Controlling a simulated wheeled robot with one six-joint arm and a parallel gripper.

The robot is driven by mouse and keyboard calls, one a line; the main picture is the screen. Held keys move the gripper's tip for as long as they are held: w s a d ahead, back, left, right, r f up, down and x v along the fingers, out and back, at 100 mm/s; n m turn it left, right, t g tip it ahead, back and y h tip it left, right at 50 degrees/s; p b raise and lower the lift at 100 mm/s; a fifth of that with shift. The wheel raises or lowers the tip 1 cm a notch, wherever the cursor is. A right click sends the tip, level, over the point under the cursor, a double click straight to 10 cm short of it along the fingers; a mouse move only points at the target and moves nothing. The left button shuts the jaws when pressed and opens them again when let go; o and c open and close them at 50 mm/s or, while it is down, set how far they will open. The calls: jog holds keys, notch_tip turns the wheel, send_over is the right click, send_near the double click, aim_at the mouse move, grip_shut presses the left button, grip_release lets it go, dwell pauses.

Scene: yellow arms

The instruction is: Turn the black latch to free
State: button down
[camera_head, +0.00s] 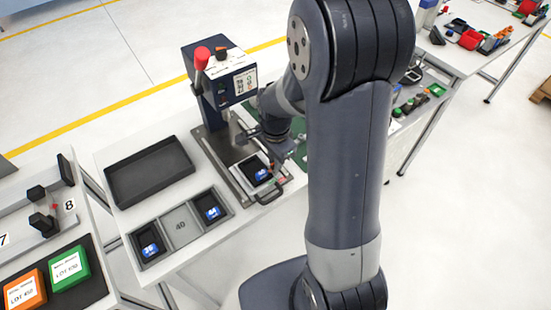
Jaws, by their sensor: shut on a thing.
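A dark press-like machine (220,82) with a red knob on top stands on the white bench. On its metal base plate (222,160) a dark device with a blue label (261,174) sits in a fixture, with a black loop handle (270,193) at its near edge. My gripper (277,158) reaches down at the right side of this fixture, close beside the device. It is shut on a small dark part there, which looks like the black latch. The fingers and my arm cover most of the latch, so its turned position cannot be told.
A black empty tray (148,170) lies left of the machine. In front, a grey tray marked 40 (182,226) holds two blue-labelled devices. A side table at left carries an orange box (25,291) and a green box (70,268). My arm hides the bench at right.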

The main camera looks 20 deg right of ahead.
jog(key=n+b, duration=0.1)
jog(key=n, duration=0.3)
jog(key=n+b, duration=0.1)
jog(key=n, duration=0.4)
jog(key=n+b, duration=0.1)
jog(key=n, duration=0.3)
jog(key=shift+n, duration=2.2)
jog(key=c, duration=1.4)
grip_release()
jog(key=shift+c, duration=0.2)
